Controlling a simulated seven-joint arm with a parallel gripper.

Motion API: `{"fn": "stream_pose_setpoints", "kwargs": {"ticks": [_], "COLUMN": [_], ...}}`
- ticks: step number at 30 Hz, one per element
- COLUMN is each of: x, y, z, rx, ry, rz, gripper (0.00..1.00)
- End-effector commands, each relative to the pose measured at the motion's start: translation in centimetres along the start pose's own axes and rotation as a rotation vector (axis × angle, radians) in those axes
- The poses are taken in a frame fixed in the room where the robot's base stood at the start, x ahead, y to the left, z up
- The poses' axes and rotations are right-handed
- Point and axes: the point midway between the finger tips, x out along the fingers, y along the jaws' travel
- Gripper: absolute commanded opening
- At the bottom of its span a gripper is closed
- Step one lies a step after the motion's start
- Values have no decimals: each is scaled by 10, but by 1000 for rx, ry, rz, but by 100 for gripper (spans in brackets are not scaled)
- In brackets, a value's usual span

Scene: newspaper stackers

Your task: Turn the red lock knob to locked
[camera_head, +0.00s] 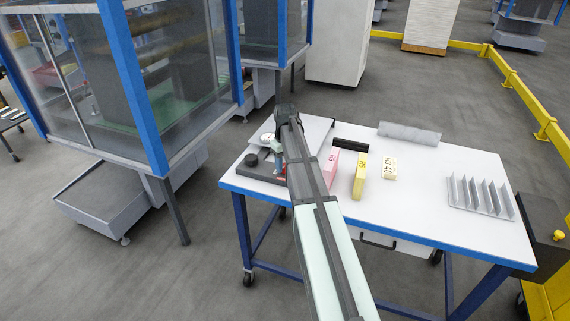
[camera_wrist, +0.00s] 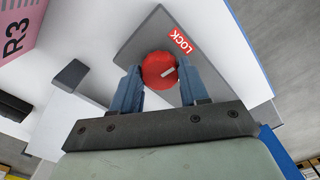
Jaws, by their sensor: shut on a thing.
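The red lock knob (camera_wrist: 158,68) is round with a white pointer line, on a grey plate (camera_wrist: 152,38) in the wrist view. The pointer line slants up to the right, roughly toward a red LOCK label (camera_wrist: 181,41) beside the knob. My gripper (camera_wrist: 158,82) has its two blue fingers on either side of the knob, shut on it. In the head view my gripper (camera_head: 279,150) is over the left end of the white table (camera_head: 440,180). My arm hides much of the knob there.
A pink box marked R3 (camera_head: 330,165), a yellow box (camera_head: 360,175) and a small cream box (camera_head: 389,168) stand right of my arm. A grey roll (camera_head: 409,132) lies at the back, and a finned rack (camera_head: 482,195) is at the right. The table between is clear.

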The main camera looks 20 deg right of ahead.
Motion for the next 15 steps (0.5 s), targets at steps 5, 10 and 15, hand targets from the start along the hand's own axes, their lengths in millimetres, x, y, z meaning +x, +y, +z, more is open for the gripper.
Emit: {"fn": "stream_pose_setpoints", "kwargs": {"ticks": [5, 10, 15], "x": [0, 0, 0], "y": [0, 0, 0], "z": [0, 0, 0], "rx": [-83, -127, -146], "ry": [0, 0, 0], "rz": [0, 0, 0], "gripper": [14, 14, 14]}}
